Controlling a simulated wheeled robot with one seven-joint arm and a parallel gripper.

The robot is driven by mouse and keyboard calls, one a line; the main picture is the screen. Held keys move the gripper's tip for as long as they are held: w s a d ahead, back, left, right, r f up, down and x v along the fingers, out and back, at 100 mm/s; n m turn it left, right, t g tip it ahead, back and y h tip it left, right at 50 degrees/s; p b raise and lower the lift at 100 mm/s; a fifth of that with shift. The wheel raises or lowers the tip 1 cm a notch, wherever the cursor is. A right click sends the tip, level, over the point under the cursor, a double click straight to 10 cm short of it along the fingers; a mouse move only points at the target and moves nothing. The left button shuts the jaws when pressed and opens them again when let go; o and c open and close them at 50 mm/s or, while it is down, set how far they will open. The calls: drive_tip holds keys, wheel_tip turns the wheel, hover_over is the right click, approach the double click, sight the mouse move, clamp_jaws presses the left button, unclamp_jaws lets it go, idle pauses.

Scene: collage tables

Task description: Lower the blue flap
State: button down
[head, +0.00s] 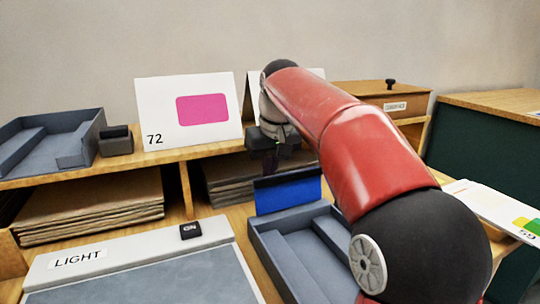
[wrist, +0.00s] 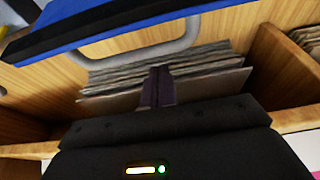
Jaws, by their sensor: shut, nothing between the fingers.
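The blue flap (head: 288,194) stands raised at the back of a grey tray (head: 270,232) on the table, with a dark strip along its top edge. In the wrist view the flap (wrist: 110,22) crosses the upper left, with a grey curved bar (wrist: 140,52) beside it. My gripper (head: 268,163) is behind and just above the flap in the head view, partly hidden by my arm. In the wrist view my gripper (wrist: 157,88) has its fingers together and empty, apart from the flap and the bar.
Stacked brown sheets (head: 95,205) fill the shelf cubbies behind. A card marked 72 (head: 160,120) and a grey tray (head: 60,145) stand on the shelf top. A LIGHT panel (head: 150,270) lies front left. A wooden box (head: 375,95) is at back right.

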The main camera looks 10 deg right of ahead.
sight(286, 188)
drive_tip(key=s, duration=0.1)
drive_tip(key=s+r, duration=0.1)
drive_tip(key=s, duration=0.1)
drive_tip(key=shift+d+r, duration=0.25)
drive_tip(key=shift+r, duration=0.05)
drive_tip(key=shift+b, duration=0.3)
